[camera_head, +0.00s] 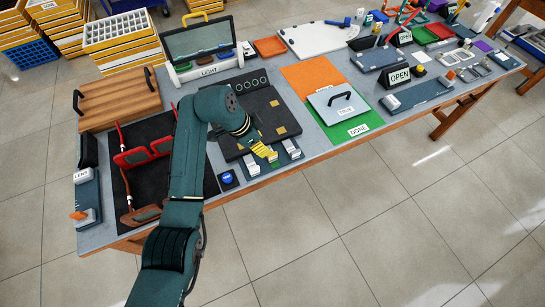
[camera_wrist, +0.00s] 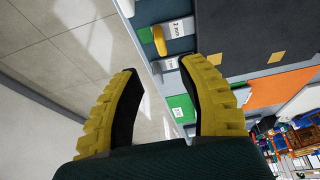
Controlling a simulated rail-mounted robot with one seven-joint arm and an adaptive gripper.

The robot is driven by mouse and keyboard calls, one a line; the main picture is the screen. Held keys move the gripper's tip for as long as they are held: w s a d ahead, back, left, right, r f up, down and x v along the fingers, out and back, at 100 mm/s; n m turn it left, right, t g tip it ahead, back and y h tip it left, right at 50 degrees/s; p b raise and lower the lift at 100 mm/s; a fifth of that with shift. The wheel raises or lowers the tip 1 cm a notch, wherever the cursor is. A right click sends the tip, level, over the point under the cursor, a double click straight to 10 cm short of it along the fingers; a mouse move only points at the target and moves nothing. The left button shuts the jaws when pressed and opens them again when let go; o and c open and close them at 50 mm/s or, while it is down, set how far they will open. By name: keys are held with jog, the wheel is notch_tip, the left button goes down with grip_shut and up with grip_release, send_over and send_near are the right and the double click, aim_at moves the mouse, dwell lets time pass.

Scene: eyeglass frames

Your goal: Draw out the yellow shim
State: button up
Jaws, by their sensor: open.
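The yellow shim (camera_wrist: 159,41) is a small rounded yellow piece standing in a dark rack (camera_wrist: 150,12), beside a white label reading "2 mm" (camera_wrist: 181,27). In the head view my gripper (camera_head: 268,153) is over the rack (camera_head: 254,168) at the table's front edge. There I cannot tell the shim from the yellow fingers.
A dark board (camera_head: 262,107) lies behind the rack. A blue button box (camera_head: 227,179) is to its left, and a green mat (camera_head: 366,116) with a grey lidded plate (camera_head: 335,104) to its right. A black mat with red glasses (camera_head: 143,154) lies farther left. Floor is open in front.

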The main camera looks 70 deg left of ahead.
aim_at(271, 154)
jog(key=b+x, duration=0.2)
jog(key=x, duration=0.8)
jog(key=shift+w+f+b, duration=0.1)
jog(key=shift+w+b, duration=0.05)
jog(key=shift+b, duration=0.2)
jog(key=shift+c, duration=0.4)
grip_shut()
